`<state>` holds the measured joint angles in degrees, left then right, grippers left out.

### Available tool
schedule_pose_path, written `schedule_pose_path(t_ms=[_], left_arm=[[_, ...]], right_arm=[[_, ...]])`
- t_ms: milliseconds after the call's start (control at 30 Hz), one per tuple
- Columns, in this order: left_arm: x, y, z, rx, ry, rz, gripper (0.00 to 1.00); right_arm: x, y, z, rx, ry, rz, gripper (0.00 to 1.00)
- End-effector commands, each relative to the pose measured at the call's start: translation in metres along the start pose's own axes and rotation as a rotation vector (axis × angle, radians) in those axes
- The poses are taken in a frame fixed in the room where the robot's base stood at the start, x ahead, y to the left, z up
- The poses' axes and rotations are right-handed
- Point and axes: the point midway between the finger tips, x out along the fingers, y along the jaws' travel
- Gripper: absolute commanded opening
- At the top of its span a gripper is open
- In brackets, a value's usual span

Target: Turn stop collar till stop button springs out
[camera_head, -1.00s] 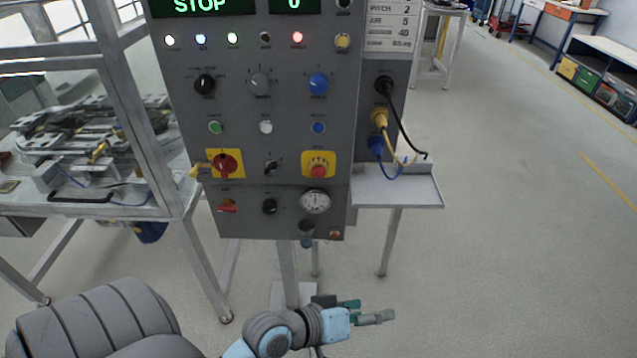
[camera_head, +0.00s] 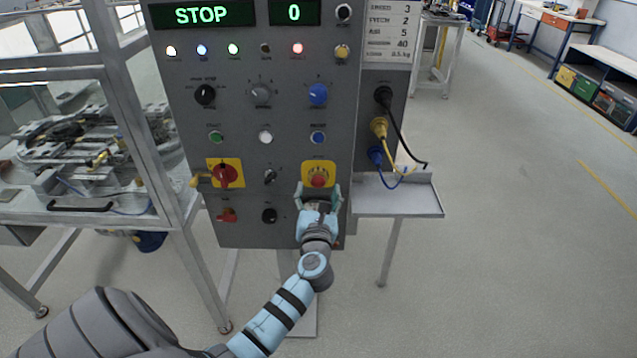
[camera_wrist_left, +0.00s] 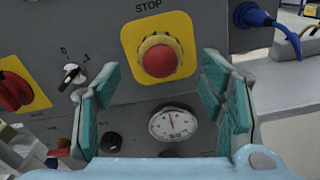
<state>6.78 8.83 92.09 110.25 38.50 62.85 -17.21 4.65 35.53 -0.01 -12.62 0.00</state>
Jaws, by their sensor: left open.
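The red stop button (camera_head: 319,180) sits on a yellow square plate (camera_head: 306,168) on the grey control panel. In the left wrist view the red button (camera_wrist_left: 161,60) has a yellow collar (camera_wrist_left: 146,43) around it, under the label STOP. My left gripper (camera_head: 318,188) is open just in front of and below the button. In the left wrist view its two teal-padded fingers (camera_wrist_left: 160,85) stand apart on either side, with nothing between them touching. Whether the button is pressed in cannot be told. My right gripper is not in view.
A red rotary switch (camera_head: 224,175) on a yellow plate is left of the button. A round gauge (camera_wrist_left: 173,123) lies below it. Cables (camera_head: 388,150) and a small metal shelf (camera_head: 398,194) are at the right. An aluminium frame (camera_head: 128,130) stands at the left.

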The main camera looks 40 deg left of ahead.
Motion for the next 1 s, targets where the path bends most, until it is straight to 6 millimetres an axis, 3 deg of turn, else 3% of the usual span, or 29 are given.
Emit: schedule_pose_path(t_ms=[100,200,533,833,1000], left_arm=[[0.027,0.000,-0.002,0.001,-0.001,0.000,0.64],[0.040,-0.001,-0.001,0.001,-0.001,0.000,0.64],[0.047,0.000,0.000,0.001,-0.001,-0.002,0.64],[0.047,-0.001,0.000,0.001,-0.001,-0.003,0.17],[0.046,-0.001,0.000,0.006,-0.001,-0.004,0.16]], right_arm=[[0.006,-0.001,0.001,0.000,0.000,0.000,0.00],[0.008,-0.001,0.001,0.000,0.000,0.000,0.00],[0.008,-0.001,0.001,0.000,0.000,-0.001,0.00],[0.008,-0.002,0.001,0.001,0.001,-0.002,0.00],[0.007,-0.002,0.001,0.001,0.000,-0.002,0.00]])
